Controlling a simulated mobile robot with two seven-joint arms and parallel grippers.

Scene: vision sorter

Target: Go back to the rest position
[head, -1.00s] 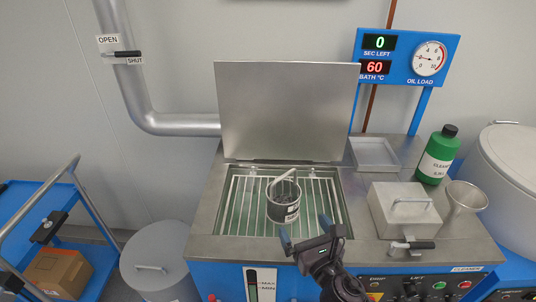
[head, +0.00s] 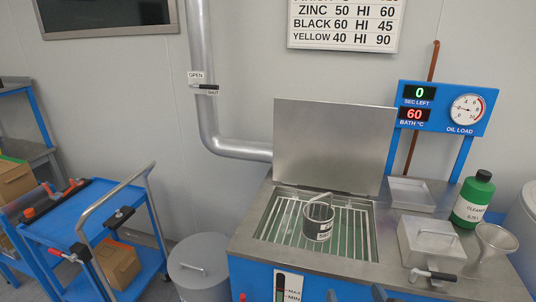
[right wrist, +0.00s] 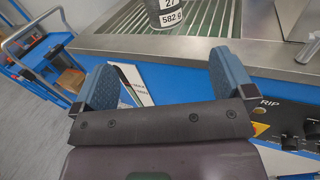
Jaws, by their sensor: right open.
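My right gripper (right wrist: 160,85) is open and empty in the right wrist view, its two blue fingers wide apart in front of the washer's front panel. In the head view only its fingertips (head: 355,294) show at the bottom edge. A dark metal can (head: 318,222) with a handle and a white label stands upright on the wire rack (head: 275,222) in the open bath. The can's lower part also shows in the right wrist view (right wrist: 166,14), apart from the fingers. My left gripper is not in view.
The bath lid (head: 333,145) stands open. Right of the bath are a metal box (head: 430,248), a green cleaner bottle (head: 473,203), a funnel (head: 494,240) and a shallow tray (head: 412,194). A lidded bin (head: 199,270) and a blue cart (head: 95,215) stand left on the floor.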

